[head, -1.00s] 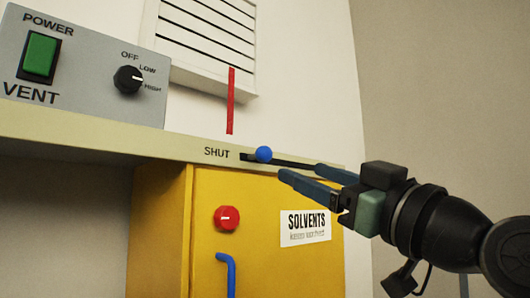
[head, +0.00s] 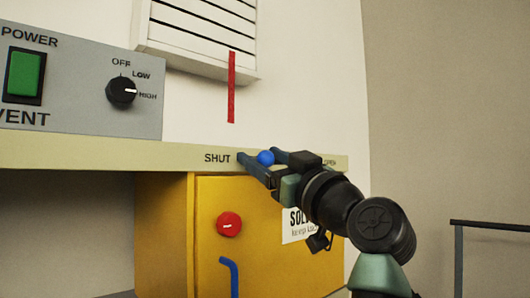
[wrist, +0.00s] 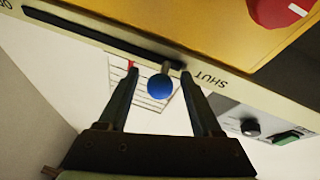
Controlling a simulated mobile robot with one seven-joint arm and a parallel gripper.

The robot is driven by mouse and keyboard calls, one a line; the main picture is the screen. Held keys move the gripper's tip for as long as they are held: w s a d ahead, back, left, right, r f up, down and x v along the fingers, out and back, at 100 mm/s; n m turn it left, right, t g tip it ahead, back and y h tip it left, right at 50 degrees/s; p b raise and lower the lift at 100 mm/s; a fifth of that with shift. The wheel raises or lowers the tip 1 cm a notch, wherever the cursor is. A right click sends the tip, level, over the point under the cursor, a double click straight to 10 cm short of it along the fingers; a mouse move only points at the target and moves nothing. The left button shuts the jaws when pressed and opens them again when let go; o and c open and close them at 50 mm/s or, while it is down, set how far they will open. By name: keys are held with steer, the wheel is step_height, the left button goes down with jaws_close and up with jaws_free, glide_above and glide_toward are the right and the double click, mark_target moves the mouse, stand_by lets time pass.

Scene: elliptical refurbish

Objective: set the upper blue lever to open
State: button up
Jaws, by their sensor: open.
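The upper blue lever is a blue ball knob (head: 265,157) on a slot in the cream shelf edge. It sits near the end marked SHUT; the word OPEN shows partly at the right end of the strip. My gripper (head: 257,156) is open, with one finger on each side of the knob. In the wrist view the knob (wrist: 160,86) stands between the two fingertips of my gripper (wrist: 159,78), with a gap visible on both sides. The slot's right part is hidden behind my gripper in the head view.
Below the shelf edge (head: 100,153) is a yellow solvents cabinet (head: 210,265) with a red knob (head: 229,224) and a lower blue handle (head: 232,275). A grey vent panel (head: 60,105) stands at upper left. A dark rail (head: 490,225) is at right.

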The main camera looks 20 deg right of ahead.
jaws_close()
stand_by(1.4)
